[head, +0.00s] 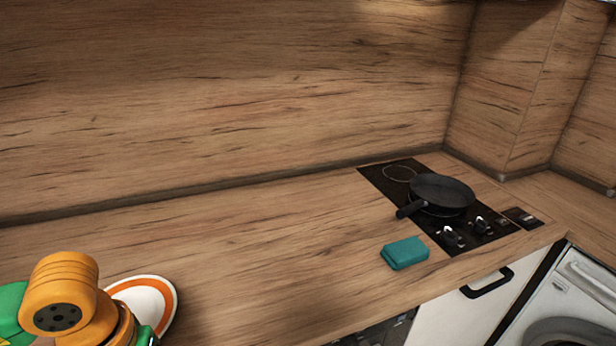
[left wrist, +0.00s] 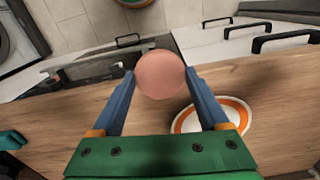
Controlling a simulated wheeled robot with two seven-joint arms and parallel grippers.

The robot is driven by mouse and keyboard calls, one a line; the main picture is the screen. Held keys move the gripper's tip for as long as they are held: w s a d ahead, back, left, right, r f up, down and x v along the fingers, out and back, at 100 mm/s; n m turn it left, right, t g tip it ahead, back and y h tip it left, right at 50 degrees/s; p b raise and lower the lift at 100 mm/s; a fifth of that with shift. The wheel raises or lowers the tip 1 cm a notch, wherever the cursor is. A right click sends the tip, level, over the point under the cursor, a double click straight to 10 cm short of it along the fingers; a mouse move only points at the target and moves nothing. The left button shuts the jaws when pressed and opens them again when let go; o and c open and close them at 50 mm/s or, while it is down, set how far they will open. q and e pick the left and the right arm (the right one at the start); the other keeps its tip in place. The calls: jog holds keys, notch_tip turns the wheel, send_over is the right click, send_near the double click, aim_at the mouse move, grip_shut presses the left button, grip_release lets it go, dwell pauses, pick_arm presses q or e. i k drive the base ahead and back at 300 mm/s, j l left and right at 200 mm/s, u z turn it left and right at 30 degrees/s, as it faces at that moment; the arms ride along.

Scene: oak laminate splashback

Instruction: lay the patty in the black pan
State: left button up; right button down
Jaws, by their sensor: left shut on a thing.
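The patty (left wrist: 161,74) is a round pinkish disc in the left wrist view. My left gripper (left wrist: 160,82) is shut on it, with one blue finger at each side. The patty appears held above the counter's front edge, beside the plate. In the head view my left arm shows at the lower left, but its fingers and the patty are out of sight. The black pan (head: 442,193) sits on the hob at the right, its handle pointing to the lower left. The pan's inside looks empty. My right gripper is in neither view.
A white plate with an orange ring (head: 166,288) lies on the counter beside my left arm. A teal block (head: 405,253) lies in front of the black hob (head: 378,177). The counter between plate and hob (head: 270,240) is clear. A wooden splashback stands behind.

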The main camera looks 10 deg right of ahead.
aim_at(434, 201)
jog(key=i+l+z, duration=0.15)
jog(key=l, duration=0.3)
jog(key=l+z, duration=0.15)
jog(key=l, duration=0.3)
jog(key=i+l+z, duration=0.15)
jog(key=l, duration=0.25)
jog(key=i+l+z, duration=0.15)
jog(key=l, duration=0.25)
jog(key=i+l+z, duration=0.15)
jog(key=l, duration=0.25)
jog(key=i+l+z, duration=0.15)
jog(key=i, duration=0.15)
jog(key=i+l+z, duration=0.1)
jog(key=i, duration=0.25)
